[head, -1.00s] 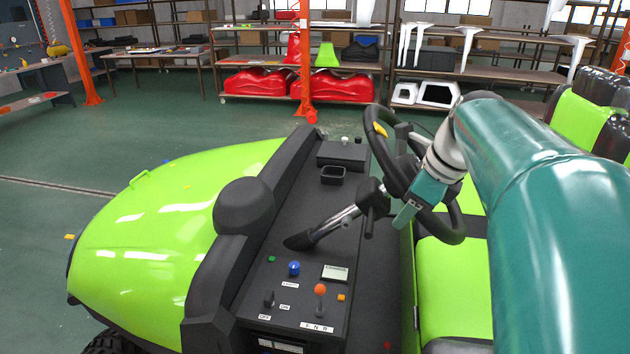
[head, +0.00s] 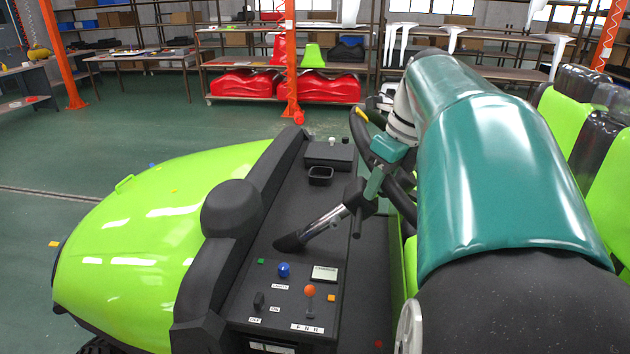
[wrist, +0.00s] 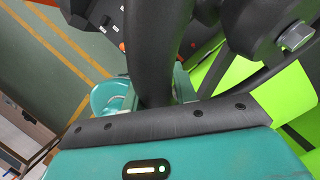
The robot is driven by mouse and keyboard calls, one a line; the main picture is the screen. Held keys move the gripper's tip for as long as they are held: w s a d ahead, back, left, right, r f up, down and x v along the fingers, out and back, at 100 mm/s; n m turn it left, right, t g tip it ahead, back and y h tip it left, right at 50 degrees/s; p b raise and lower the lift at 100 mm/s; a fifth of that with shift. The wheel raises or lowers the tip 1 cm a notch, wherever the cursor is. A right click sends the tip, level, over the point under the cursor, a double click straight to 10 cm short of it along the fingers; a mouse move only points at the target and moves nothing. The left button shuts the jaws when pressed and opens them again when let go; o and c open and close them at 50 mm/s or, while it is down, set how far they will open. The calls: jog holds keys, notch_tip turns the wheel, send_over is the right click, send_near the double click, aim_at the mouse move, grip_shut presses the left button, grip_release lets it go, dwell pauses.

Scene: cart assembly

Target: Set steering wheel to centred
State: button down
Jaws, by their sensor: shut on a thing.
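The steering wheel (head: 367,147) has a black rim with a yellow mark (head: 362,114) on its upper part. It sits on a tilted column (head: 325,228) rising from the dark dashboard. My arm hides most of its right side. In the wrist view the thick black rim (wrist: 150,45) runs between the fingers of my gripper (wrist: 152,92). My gripper is shut on the rim. In the head view my teal gripper (head: 376,178) is at the near side of the wheel, below the yellow mark. The wheel hub with a bolt (wrist: 295,36) shows at upper right of the wrist view.
The green hood (head: 150,220) lies left, green seats (head: 565,128) right. Shelves with red parts (head: 270,86) stand behind; open floor lies between.

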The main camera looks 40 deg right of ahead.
jog(key=shift+w+r+m+g+y, duration=0.3)
jog(key=shift+w+r+m, duration=0.4)
jog(key=shift+w, duration=0.3)
jog(key=c, duration=1.1)
grip_release()
jog(key=shift+r, duration=0.1)
jog(key=v, duration=1.3)
jog(key=shift+s+d+r, duration=0.1)
jog(key=shift+s+r, duration=0.05)
jog(key=shift+r, duration=0.15)
